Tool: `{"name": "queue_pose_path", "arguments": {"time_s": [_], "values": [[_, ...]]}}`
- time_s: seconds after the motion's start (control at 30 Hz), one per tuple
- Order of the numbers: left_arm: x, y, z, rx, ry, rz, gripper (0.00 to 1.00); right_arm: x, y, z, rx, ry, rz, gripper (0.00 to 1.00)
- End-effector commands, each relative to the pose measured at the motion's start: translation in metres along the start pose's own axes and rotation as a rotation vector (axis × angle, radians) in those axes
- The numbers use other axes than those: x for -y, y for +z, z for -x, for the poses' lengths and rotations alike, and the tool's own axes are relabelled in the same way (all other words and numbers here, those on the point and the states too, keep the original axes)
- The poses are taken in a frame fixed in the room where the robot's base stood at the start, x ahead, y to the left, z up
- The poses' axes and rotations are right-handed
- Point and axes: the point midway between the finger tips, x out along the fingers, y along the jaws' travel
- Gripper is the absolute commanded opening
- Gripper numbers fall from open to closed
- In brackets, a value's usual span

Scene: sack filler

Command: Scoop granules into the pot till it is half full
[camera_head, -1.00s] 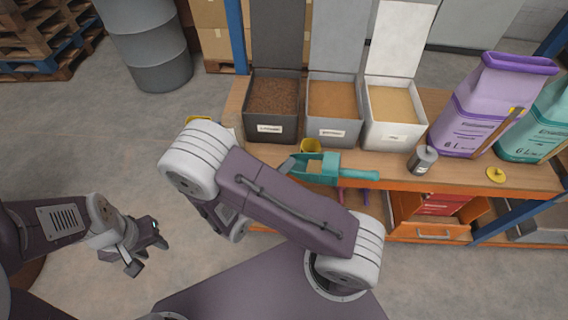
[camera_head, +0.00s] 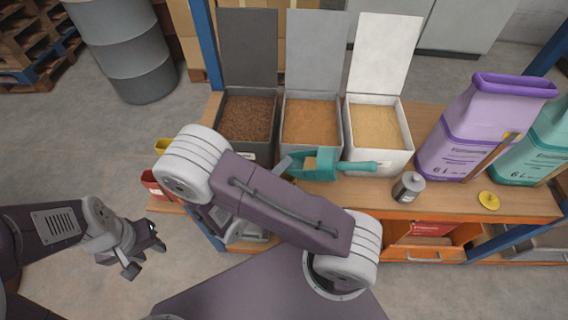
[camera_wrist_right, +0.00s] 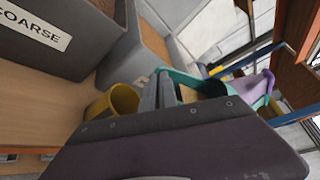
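The teal scoop (camera_head: 322,164) is in front of the medium and fine bins, its handle reaching right in the head view; it also shows in the wrist view (camera_wrist_right: 205,84). My right gripper (camera_wrist_right: 158,88) appears shut on the scoop; my arm hides most of it in the head view. Whether the scoop holds granules is unclear. A yellow pot (camera_wrist_right: 120,101) stands on the bench beside the coarse bin; its contents are not visible. Open bins hold dark coarse (camera_head: 248,116), orange-brown medium (camera_head: 312,123) and pale granules (camera_head: 377,128). My left gripper (camera_head: 146,256) is open and empty, away from the bench.
A grey canister (camera_head: 408,187) and a yellow disc (camera_head: 488,200) stand on the wooden bench (camera_head: 450,198). A red container (camera_head: 151,184) is at the left end. Raised lids stand behind the bins.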

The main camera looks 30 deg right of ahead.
Motion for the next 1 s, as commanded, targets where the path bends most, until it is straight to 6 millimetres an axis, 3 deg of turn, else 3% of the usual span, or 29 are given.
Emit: {"name": "queue_pose_path", "arguments": {"time_s": [0.27,0.5,1.0], "values": [[0.000,0.002,-0.016,0.000,0.000,0.000,0.36,-0.006,-0.003,-0.001,-0.001,-0.083,0.193,0.00],[0.000,0.001,-0.006,0.000,0.000,0.000,0.36,-0.008,-0.003,-0.001,-0.001,-0.136,0.321,0.00],[0.000,0.001,-0.006,0.000,0.000,0.000,0.36,-0.009,-0.003,-0.002,-0.002,-0.145,0.341,0.00]]}}
